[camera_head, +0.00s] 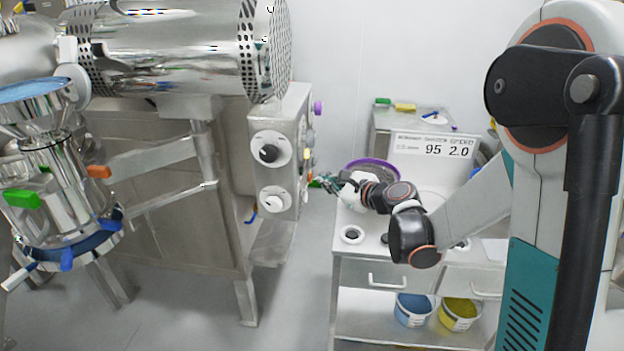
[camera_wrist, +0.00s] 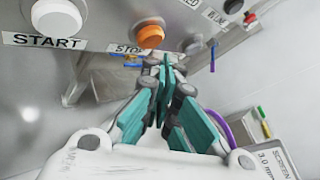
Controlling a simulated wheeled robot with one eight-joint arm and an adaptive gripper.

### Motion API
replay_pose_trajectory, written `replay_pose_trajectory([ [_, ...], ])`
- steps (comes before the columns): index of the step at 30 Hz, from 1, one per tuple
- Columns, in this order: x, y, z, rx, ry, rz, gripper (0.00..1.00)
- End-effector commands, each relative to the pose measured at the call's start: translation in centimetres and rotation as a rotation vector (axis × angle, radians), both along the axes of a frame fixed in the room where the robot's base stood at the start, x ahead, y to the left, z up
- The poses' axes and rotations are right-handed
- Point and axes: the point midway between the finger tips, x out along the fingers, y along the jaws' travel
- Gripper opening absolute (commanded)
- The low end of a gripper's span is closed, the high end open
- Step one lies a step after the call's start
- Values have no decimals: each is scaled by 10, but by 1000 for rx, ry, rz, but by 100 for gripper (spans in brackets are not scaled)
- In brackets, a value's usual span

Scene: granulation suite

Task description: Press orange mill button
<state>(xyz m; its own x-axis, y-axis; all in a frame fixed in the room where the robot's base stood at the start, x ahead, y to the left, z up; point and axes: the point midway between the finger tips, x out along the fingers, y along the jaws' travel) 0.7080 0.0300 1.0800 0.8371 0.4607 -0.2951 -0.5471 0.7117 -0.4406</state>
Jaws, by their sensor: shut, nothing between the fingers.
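The orange button (camera_wrist: 150,37) sits on the grey control panel (camera_wrist: 105,20) in the wrist view, above a partly hidden label that begins "STO". My gripper (camera_wrist: 165,62) has teal fingers drawn together with nothing between them. Its tips show just below and right of the orange button, and I cannot tell whether they touch the panel. In the head view my gripper (camera_head: 326,185) is beside the right side of the machine's panel box (camera_head: 290,150). The orange button is too small to make out surely there.
A white button (camera_wrist: 58,17) labelled START is left of the orange one. A black knob (camera_wrist: 233,6) and a red button (camera_wrist: 283,7) are to the right. A steel cart (camera_head: 352,262) with a purple-rimmed bowl (camera_head: 372,164) stands under my arm. The floor between machine and cart is clear.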

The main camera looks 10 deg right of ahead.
Motion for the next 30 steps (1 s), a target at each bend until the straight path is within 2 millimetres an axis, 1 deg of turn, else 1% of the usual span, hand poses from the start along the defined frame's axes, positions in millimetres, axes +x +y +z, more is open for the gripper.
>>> replay_pose_trajectory([
  [11,-1,-3,0,-1,0,0,0],
  [25,-13,-41,0,0,0,-2,0],
  [30,-16,-49,0,-1,0,0,0],
])
